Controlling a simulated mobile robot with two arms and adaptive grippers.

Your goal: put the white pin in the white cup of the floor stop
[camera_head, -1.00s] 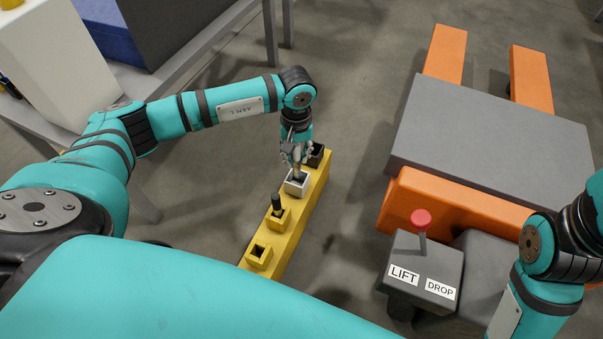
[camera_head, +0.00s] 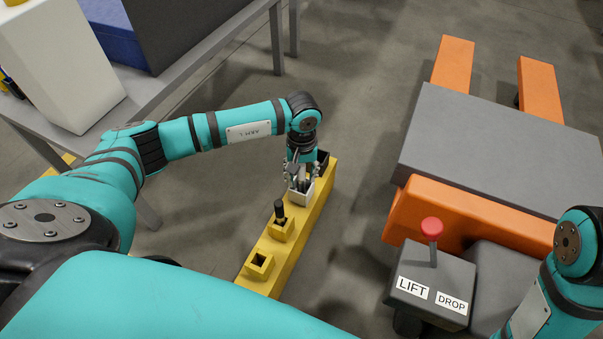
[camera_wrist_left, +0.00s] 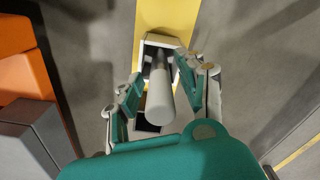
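The yellow floor stop (camera_head: 312,212) lies on the floor and carries several cups. The white cup (camera_head: 299,193) is towards its far end and also shows in the left wrist view (camera_wrist_left: 176,41). The white pin (camera_wrist_left: 160,98) stands with its lower end in the white cup, its near end pointing at the wrist camera. My left gripper (camera_head: 301,176) is above the white cup with its fingers spread on both sides of the pin. In the left wrist view, gaps show between fingers and pin. My right gripper is out of view.
A dark cup (camera_head: 322,160) is beyond the white one. A black pin (camera_head: 279,210) stands in a yellow cup nearer me, and the nearest yellow cup (camera_head: 259,264) is empty. At right is an orange and grey lift (camera_head: 500,150) with a red-knobbed LIFT/DROP control box (camera_head: 432,268).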

